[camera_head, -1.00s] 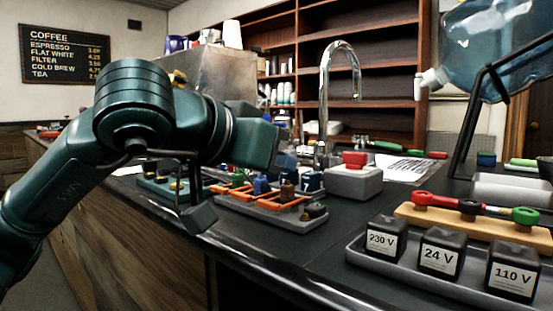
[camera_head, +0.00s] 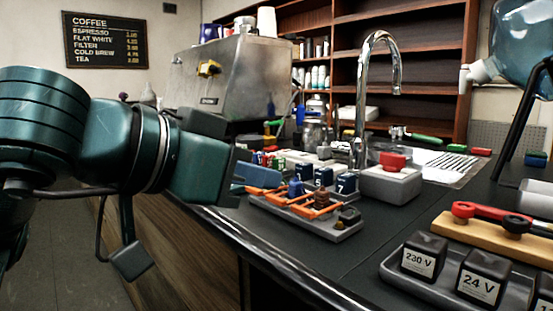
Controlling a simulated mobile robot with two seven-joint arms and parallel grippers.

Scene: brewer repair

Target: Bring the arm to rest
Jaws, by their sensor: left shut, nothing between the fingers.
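My left gripper (camera_head: 234,178) is at the left-centre of the head view, at the end of my teal arm that comes in from the left. It is shut and holds nothing. It is over the counter's near edge, left of the grey tray with orange racks (camera_head: 305,214), and its fingertips are hard to make out. My right gripper is not in view.
The dark counter (camera_head: 345,258) carries a grey box with a red top (camera_head: 391,173), a tap (camera_head: 362,90) and a tray of voltage blocks (camera_head: 395,268). A steel brewer (camera_head: 240,80) stands behind. Open floor (camera_head: 75,255) lies at the left.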

